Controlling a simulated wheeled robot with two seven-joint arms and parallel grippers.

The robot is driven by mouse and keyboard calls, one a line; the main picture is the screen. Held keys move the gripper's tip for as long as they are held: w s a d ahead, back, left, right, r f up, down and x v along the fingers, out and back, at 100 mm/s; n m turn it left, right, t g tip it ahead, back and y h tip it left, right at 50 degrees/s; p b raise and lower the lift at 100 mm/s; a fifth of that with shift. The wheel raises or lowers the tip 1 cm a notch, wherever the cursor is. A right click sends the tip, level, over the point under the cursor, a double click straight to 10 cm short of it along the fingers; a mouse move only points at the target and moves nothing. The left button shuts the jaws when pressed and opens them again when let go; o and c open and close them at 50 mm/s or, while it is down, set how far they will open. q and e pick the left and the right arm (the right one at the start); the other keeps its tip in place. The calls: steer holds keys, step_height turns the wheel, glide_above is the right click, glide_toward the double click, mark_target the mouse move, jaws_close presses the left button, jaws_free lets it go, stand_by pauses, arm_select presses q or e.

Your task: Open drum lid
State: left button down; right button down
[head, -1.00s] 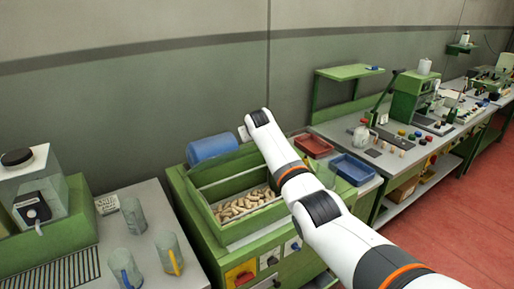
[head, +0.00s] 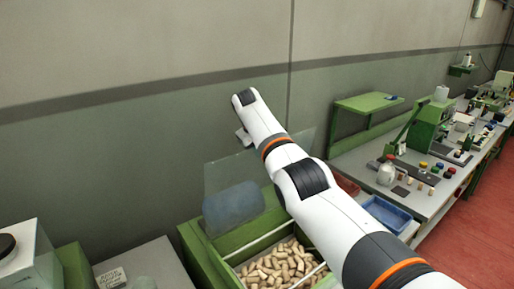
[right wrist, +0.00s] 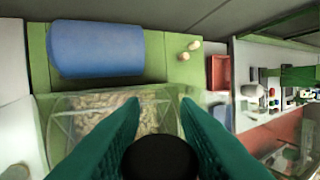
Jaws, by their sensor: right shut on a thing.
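The clear drum lid (head: 222,178) stands raised and tilted at the back of the green drum housing (head: 193,245) in the head view. Cork stoppers (head: 275,265) lie in the open bin in front of it. My right gripper (right wrist: 160,104) shows as two green fingers in the right wrist view, with a dark round piece (right wrist: 160,158) between them. It is shut on the lid, but my arm hides the grip in the head view. The clear pane and corks (right wrist: 105,103) also show beyond the fingers. My left gripper is out of view.
A blue cylinder (head: 235,208) lies behind the lid and shows through it. A blue tray (head: 388,214) and a red tray (head: 347,184) sit to the right. The wall is close behind; a long workbench (head: 430,195) runs along the right.

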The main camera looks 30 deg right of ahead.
steer(key=shift+w+f, duration=0.1)
steer(key=shift+f, duration=0.05)
stand_by(0.3)
steer(key=c, duration=1.1)
jaws_free()
steer(key=b+v, duration=0.4)
steer(key=v, duration=0.8)
